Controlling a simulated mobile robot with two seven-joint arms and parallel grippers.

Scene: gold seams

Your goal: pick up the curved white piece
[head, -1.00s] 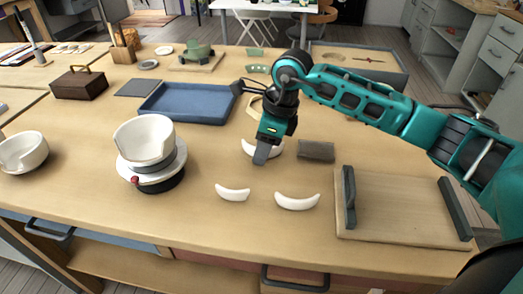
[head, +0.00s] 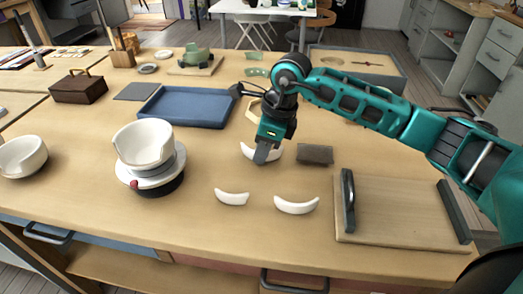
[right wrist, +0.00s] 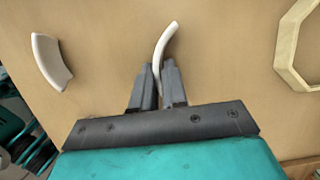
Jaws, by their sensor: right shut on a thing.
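Several curved white pieces lie on the wooden table. One curved white piece (head: 274,152) is at my right gripper (head: 262,157), which is shut on it and partly hides it in the head view. In the right wrist view this piece (right wrist: 166,42) stands edge-on between the two grey fingers of the right gripper (right wrist: 159,88). A second white piece (head: 232,198) lies nearer the front, and a third (head: 297,205) lies to its right. One loose piece also shows at the left of the right wrist view (right wrist: 50,60). My left gripper is not in view.
A white bowl with a gap in its wall (head: 143,144) stands on a round turntable (head: 150,180). A blue tray (head: 188,108) is behind it. A grey block (head: 315,154) lies close right of the gripper. A handled board (head: 400,215) is at right.

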